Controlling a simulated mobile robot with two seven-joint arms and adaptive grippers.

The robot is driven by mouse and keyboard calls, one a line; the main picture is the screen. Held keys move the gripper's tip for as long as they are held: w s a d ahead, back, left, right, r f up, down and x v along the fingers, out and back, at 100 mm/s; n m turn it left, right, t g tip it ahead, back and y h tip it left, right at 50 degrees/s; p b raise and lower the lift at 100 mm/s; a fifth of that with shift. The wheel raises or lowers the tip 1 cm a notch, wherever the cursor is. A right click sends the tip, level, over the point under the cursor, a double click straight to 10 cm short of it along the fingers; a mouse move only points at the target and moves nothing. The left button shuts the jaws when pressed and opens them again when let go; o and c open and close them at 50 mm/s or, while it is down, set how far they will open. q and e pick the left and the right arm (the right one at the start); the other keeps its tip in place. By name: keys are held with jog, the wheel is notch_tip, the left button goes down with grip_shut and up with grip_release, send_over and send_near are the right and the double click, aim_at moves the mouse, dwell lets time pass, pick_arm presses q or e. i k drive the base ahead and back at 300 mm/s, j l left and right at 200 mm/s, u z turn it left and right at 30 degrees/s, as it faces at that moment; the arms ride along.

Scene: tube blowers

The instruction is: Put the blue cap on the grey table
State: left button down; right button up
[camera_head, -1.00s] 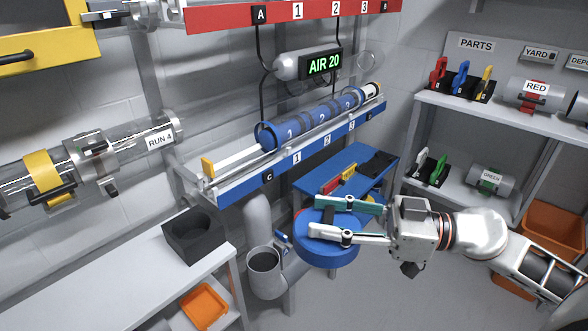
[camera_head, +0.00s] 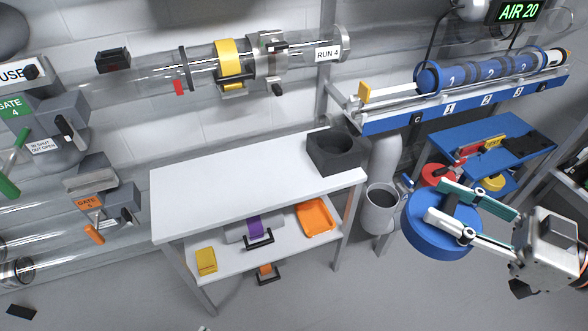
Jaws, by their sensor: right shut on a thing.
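The blue cap (camera_head: 430,239) is a large round blue disc at the lower right. My right gripper (camera_head: 438,200) is shut on it, with one teal finger and one white finger at its top. The cap is held in the air, in front of the blue shelf and right of the grey table. The grey table (camera_head: 225,185) stands in the middle, with a wide bare top. My left gripper is not in view.
A dark open box (camera_head: 335,152) stands on the table's right end. The lower shelf holds an orange tray (camera_head: 315,217), a purple-banded cylinder and a yellow block (camera_head: 206,261). A grey cup (camera_head: 380,207) is between table and cap. Clear tubes run along the wall above.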

aim_at(273, 178)
jog(key=j, duration=0.75)
jog(key=k+j, duration=0.1)
jog(key=j, duration=0.6)
